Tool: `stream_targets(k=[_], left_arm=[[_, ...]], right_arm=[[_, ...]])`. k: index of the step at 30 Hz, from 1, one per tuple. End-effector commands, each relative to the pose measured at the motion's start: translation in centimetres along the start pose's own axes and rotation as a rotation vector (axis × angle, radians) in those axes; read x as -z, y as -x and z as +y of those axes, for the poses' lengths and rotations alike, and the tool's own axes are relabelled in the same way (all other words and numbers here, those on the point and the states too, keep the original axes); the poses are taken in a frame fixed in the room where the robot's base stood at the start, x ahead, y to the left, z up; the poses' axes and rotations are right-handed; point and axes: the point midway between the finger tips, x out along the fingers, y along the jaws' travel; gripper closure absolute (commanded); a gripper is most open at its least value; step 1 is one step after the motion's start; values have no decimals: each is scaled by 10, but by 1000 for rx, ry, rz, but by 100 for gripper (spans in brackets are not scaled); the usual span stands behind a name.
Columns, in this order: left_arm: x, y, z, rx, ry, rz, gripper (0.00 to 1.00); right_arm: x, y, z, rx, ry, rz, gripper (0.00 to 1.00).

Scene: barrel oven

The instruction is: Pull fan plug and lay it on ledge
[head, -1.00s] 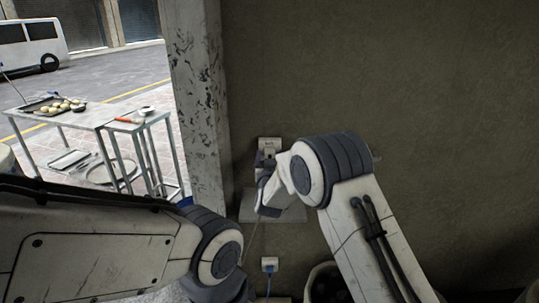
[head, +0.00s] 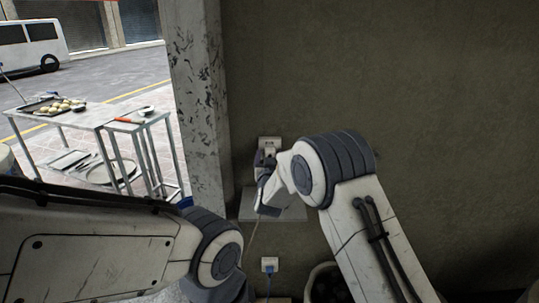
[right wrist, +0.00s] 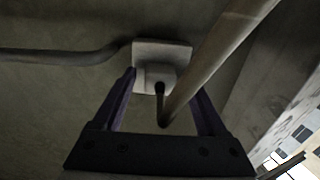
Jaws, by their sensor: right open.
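The fan plug (right wrist: 155,74) is a small pale block seated in a light wall socket (right wrist: 178,52), with a dark cord coming out of its front. My right gripper (right wrist: 161,84) is open, with its dark fingers on either side of the plug. I cannot tell whether they touch it. In the head view my right gripper (head: 265,168) is just below the upper wall socket (head: 269,142) and hides the plug. The pale ledge (head: 291,213) projects from the wall below my gripper. My left arm shows at lower left, but its gripper is out of view.
A lower wall socket (head: 269,262) holds a blue plug (head: 269,269). A thin cord hangs below the ledge. A worn pillar (head: 200,110) stands left of the sockets. A metal table (head: 95,117) with a food tray is outside. In the wrist view a thick pale tube crosses in front.

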Motion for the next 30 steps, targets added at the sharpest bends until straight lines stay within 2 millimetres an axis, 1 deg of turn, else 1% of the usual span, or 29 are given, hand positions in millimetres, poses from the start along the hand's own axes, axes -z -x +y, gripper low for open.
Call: stream_targets(k=[6,8,9,11,12,20,30], left_arm=[[0,0,0,0,0,0,50],[0,0,0,0,0,0,50],[0,0,0,0,0,0,50],[0,0,0,0,0,0,50],[0,0,0,0,0,0,50],[0,-1,0,0,0,0,50],[0,-3,0,0,0,0,50]], right_arm=[[0,0,0,0,0,0,25],[0,0,0,0,0,0,48],[0,0,0,0,0,0,63],[0,0,0,0,0,0,86],[0,0,0,0,0,0,100],[0,2,0,0,0,1,100],[0,15,0,1,0,1,100]])
